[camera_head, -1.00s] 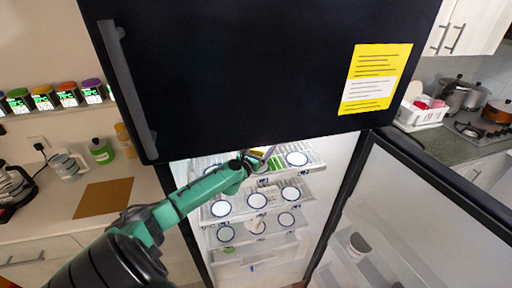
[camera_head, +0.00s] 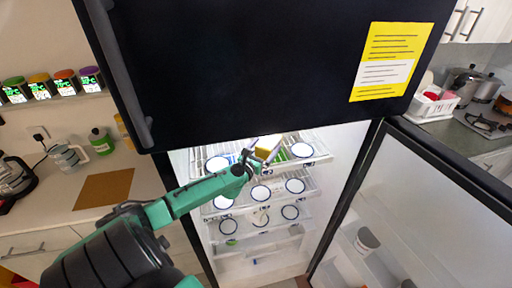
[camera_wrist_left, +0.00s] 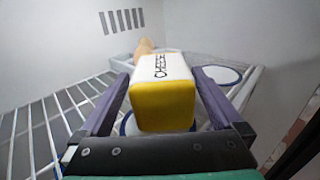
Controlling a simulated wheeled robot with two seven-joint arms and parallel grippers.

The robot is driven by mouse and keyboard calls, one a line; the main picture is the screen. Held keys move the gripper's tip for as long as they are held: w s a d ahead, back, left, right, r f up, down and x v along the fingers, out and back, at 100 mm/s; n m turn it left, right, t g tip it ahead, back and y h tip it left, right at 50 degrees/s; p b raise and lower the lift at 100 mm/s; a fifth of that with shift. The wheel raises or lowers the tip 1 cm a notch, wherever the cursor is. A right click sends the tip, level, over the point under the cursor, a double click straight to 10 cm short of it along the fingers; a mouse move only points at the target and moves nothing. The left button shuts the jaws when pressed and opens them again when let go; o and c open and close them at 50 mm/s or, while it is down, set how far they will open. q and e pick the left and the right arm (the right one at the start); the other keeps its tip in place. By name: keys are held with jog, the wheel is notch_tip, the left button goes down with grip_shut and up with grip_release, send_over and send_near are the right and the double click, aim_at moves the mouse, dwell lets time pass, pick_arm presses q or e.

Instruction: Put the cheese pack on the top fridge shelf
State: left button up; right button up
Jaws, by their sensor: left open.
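The cheese pack (camera_wrist_left: 163,95) is a white and yellow block with dark lettering, on the top fridge shelf (camera_wrist_left: 45,125). In the head view, the pack (camera_head: 270,141) shows only partly, just under the freezer door's lower edge. My left gripper (camera_wrist_left: 160,78) is open, with one finger on each side of the pack. In the head view, my left gripper (camera_head: 264,149) is at the top shelf, its fingers spread. White blue-rimmed plates lie under and beside the pack; exact contact under it is hidden. My right gripper is not in view.
A plate (camera_head: 302,150) lies right of the pack, and a green item (camera_head: 279,158) is close by. Lower shelves hold several more plates. The black freezer door (camera_head: 260,75) hangs over the top shelf. The fridge door (camera_head: 420,215) stands open at right.

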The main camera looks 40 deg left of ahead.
pick_arm(q)
jog(key=s, duration=0.3)
jog(key=s+d, duration=0.1)
jog(key=s, duration=0.5)
jog(key=shift+d, duration=0.4)
jog(key=shift+s+d+r, duration=0.1)
jog(key=shift+s+r, duration=0.1)
jog(key=shift+s, duration=0.25)
